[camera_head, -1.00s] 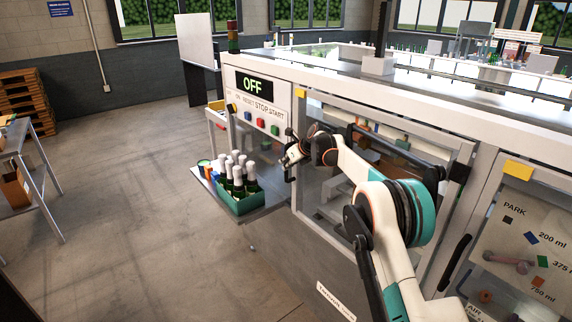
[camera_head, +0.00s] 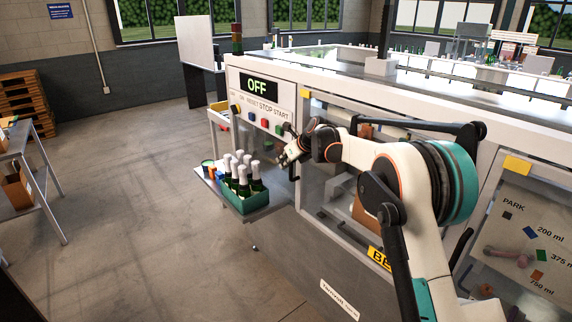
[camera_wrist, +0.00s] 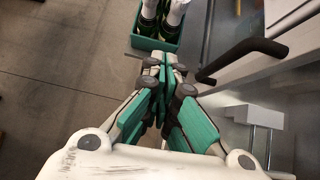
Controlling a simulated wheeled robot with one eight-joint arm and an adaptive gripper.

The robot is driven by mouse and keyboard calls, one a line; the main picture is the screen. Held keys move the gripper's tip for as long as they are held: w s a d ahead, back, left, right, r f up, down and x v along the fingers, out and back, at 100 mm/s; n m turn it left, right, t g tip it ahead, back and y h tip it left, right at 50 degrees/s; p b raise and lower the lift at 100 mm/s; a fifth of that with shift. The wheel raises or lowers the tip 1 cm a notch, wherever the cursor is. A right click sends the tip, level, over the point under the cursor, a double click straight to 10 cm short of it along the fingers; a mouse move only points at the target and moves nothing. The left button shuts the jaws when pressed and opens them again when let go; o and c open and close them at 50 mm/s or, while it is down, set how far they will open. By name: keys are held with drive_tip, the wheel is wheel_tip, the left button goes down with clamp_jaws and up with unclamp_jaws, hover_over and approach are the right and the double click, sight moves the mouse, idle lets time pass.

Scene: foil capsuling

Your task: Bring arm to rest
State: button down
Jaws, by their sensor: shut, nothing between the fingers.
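My gripper (camera_head: 286,159) is in front of the machine, just below its control panel. The wrist view shows my gripper (camera_wrist: 166,72) with its fingertips together and nothing between them. It appears apart from the green crate (camera_head: 240,207) of bottles, which stands to its lower left in the head view. The crate's edge also shows at the top of the wrist view (camera_wrist: 140,44). My arm reaches in from the lower right and hides part of the machine's window.
The machine's panel display (camera_head: 258,87) reads OFF, with several coloured buttons below it. A black handle (camera_wrist: 242,56) lies close to the right of my gripper in the wrist view. A side shelf (camera_head: 268,203) carries the crate.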

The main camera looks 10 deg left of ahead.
drive_tip(key=s+d+r+n+h+b, duration=0.1)
drive_tip(key=s+d+r+n+b, duration=0.1)
drive_tip(key=s+d+r+n, duration=0.5)
drive_tip(key=s+d+r+n+h+b, duration=0.15)
drive_tip(key=s+d, duration=0.35)
drive_tip(key=s, duration=0.6)
drive_tip(key=s+d+r+n+h+b, duration=0.1)
drive_tip(key=s+d+r+n, duration=0.2)
drive_tip(key=s+d+n, duration=0.35)
drive_tip(key=s+d+f+n+h+b, duration=0.1)
drive_tip(key=s+d+f+n, duration=0.3)
drive_tip(key=s, duration=0.6)
drive_tip(key=s+d+f+n+h+b, duration=0.1)
drive_tip(key=s+d+f+n, duration=0.2)
drive_tip(key=s, duration=0.8)
drive_tip(key=s+d+f+n+t+h+b, duration=0.1)
drive_tip(key=s+d+f+n+b, duration=0.1)
drive_tip(key=s+d+f+n, duration=0.2)
drive_tip(key=s+d+f, duration=0.1)
drive_tip(key=s+f, duration=0.2)
drive_tip(key=s, duration=0.3)
drive_tip(key=shift+s+d+f+n, duration=0.15)
drive_tip(key=shift+s+d+n, duration=0.05)
drive_tip(key=shift+s+n, duration=0.1)
